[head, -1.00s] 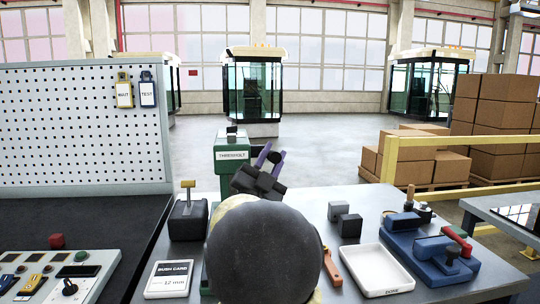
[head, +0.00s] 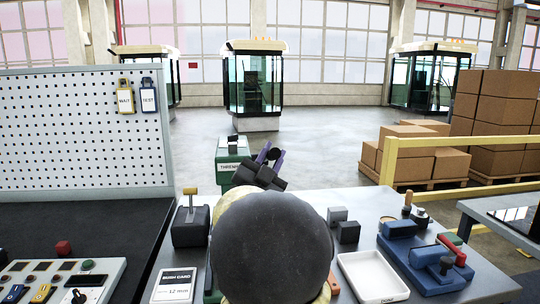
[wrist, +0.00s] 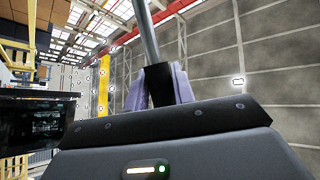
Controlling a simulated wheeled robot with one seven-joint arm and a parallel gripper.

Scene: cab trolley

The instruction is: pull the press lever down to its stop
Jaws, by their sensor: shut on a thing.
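The green press (head: 228,152), with a white label on its front, stands at the back of the grey bench in the head view. My gripper (head: 271,154) is just right of the press head, its purple fingers pointing up. In the wrist view, my gripper (wrist: 162,84) is shut on a black grip, with a finger on each side. A grey metal rod, the press lever (wrist: 148,38), runs up from this grip out of the frame. My dark round arm joint hides the lower press and the bench in front of it.
A dark block with a yellow-topped handle (head: 190,226) and a bush card (head: 173,285) lie left of my arm. A pegboard (head: 80,130) stands at left.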

